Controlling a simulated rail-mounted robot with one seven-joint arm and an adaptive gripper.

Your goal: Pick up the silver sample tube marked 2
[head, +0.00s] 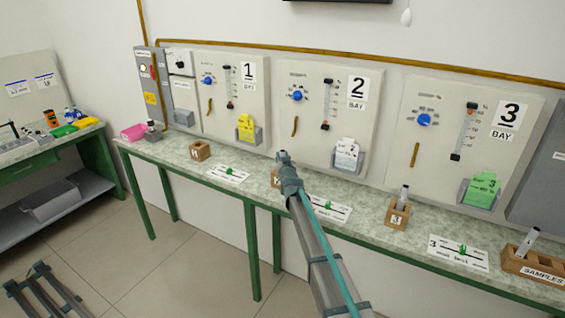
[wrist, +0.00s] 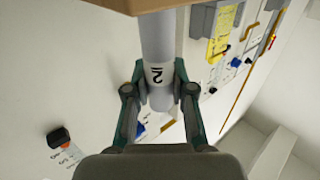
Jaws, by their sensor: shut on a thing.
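The silver sample tube (wrist: 159,40) shows in the wrist view with a white band marked 2. My gripper (wrist: 160,92) is shut on it, with one finger on each side of the band. One end of the tube meets the edge of a wooden block (wrist: 150,6); I cannot tell whether it is still seated in it. In the head view my gripper (head: 284,157) is over the middle of the bench, beside a mostly hidden wooden block (head: 275,180). The tube is hidden there behind my gripper.
The bench (head: 180,157) runs along the bay panels. A wooden block with a tube (head: 397,214) and a samples rack (head: 533,262) stand to the right. An empty-looking block (head: 200,151) stands to the left. Flat cards lie between them. The bay 2 holder (head: 347,160) is behind my gripper.

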